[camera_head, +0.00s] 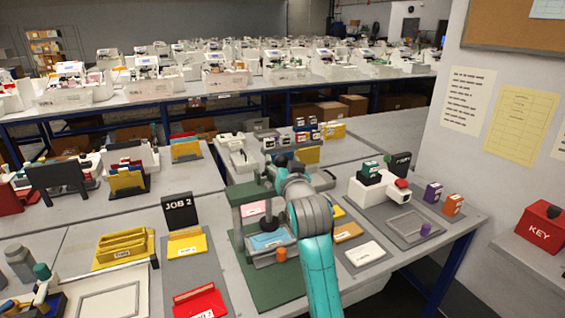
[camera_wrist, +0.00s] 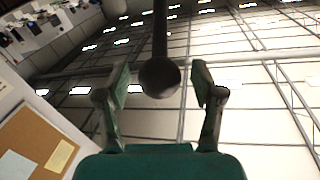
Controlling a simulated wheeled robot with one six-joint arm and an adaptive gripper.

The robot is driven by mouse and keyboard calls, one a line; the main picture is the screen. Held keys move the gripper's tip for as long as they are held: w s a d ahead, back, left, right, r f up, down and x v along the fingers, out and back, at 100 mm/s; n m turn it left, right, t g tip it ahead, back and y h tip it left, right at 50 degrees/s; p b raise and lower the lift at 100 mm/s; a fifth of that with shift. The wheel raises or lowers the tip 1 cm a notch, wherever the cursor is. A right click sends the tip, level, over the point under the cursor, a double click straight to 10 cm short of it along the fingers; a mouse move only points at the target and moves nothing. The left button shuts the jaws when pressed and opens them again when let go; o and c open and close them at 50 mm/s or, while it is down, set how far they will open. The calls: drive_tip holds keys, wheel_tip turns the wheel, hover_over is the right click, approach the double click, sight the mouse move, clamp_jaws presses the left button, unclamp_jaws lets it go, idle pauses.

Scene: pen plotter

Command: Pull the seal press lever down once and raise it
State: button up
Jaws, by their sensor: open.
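A dark lever rod (camera_wrist: 160,35) ending in a round black knob (camera_wrist: 159,80) hangs down from the top of the wrist view. My gripper (camera_wrist: 160,74) is open, with one green finger on each side of the knob. A gap shows between the knob and each finger. In the head view, the green press frame (camera_head: 240,215) stands on the near table beside my teal arm, with a blue card (camera_head: 268,241) in it. The lever and my fingertips cannot be made out in the head view, where my arm covers part of the press.
A white machine with a red knob (camera_head: 402,184) stands right of my arm. A red KEY box (camera_head: 542,228) sits on a side shelf by the wall.

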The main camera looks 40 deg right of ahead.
drive_tip(key=shift+w+d, duration=0.15)
drive_tip(key=shift+w, duration=0.15)
clamp_jaws()
